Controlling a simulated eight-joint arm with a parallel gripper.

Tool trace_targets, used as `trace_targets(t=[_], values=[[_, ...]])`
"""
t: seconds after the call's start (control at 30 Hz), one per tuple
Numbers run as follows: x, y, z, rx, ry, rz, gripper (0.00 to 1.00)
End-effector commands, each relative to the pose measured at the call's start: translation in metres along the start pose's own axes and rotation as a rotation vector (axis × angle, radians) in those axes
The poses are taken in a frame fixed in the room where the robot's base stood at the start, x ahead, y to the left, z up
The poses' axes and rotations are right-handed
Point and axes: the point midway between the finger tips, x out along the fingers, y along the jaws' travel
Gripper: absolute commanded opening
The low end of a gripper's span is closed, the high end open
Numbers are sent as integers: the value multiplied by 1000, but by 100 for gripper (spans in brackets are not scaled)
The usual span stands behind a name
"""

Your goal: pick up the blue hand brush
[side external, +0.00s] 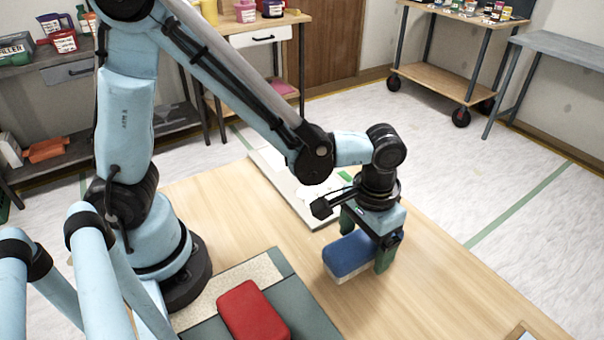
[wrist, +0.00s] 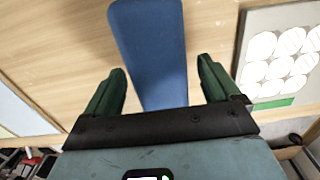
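The blue hand brush (side external: 347,254) is a block with a blue top and a pale underside, and it appears to rest on the wooden table. It also shows in the wrist view (wrist: 150,45), running up from my gripper to the top edge. My gripper (side external: 368,243) points down over the brush's far end. Its two green fingers stand on either side of the brush. In the wrist view my gripper (wrist: 162,85) is open, with a visible gap between each finger and the brush. The end of the brush under the gripper body is hidden.
A red block (side external: 252,312) lies on a grey-green and speckled mat (side external: 312,318) at the front. A pale board (wrist: 254,52) with white discs and a green strip lies beyond the brush. Bare wooden table (side external: 440,295) surrounds the brush. Shelves and carts stand farther back.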

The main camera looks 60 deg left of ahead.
Motion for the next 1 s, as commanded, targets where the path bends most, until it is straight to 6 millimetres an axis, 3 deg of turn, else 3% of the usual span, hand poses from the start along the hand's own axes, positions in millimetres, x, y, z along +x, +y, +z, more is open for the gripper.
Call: trace_targets(t=[0.03,0.4,0.77,1.0], values=[[0,0,0,0,0,0,83],[0,0,0,0,0,0,29],[-4,0,0,0,0,0,28],[-28,0,0,0,0,0,28]])
